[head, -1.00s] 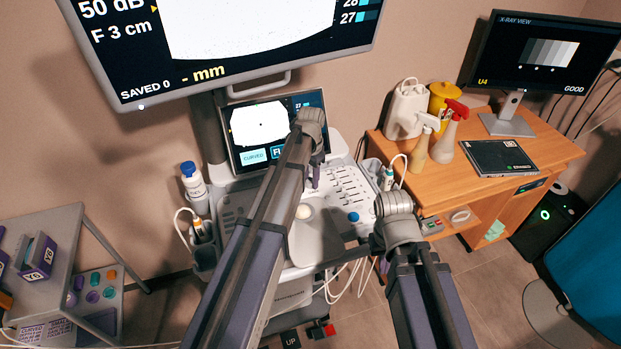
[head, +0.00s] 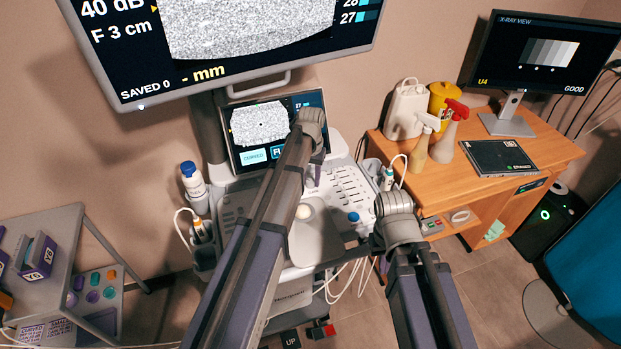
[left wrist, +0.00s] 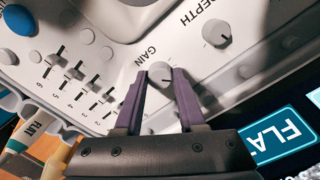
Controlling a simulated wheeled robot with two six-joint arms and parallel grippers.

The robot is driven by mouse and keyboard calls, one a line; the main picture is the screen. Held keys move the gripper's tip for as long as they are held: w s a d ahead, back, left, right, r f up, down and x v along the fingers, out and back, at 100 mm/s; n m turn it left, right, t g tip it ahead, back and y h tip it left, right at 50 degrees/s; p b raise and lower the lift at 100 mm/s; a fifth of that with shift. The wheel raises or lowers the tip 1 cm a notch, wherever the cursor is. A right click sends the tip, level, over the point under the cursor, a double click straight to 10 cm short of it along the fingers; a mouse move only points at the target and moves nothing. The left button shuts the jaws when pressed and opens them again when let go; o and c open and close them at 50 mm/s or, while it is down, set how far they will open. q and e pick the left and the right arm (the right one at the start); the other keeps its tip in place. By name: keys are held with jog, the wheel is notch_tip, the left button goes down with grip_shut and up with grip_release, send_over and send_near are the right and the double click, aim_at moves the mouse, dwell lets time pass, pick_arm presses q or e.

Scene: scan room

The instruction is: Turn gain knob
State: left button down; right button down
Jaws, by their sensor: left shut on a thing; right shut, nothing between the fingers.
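The gain knob (left wrist: 160,72) is a small round grey-white knob with a dark pointer line, under the label GAIN on the white console panel (left wrist: 100,35). In the left wrist view, my left gripper (left wrist: 161,78) has its two purple fingers around the knob, shut on it. In the head view the left gripper (head: 312,178) points down at the console and its arm hides the knob.
The depth knob (left wrist: 217,34) and several sliders (left wrist: 80,85) are close to the gain knob. The small touch screen (head: 258,152) stands just behind the left arm. A wooden desk (head: 440,185) with spray bottles is right of the console.

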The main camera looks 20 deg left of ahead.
aim_at(310, 181)
dwell(0.3)
pick_arm(q)
jog(key=c, duration=0.5)
grip_release()
jog(key=shift+r, duration=0.1)
notch_tip(310, 181, up, 8)
jog(key=p, duration=0.8)
jog(key=shift+f, duration=0.2)
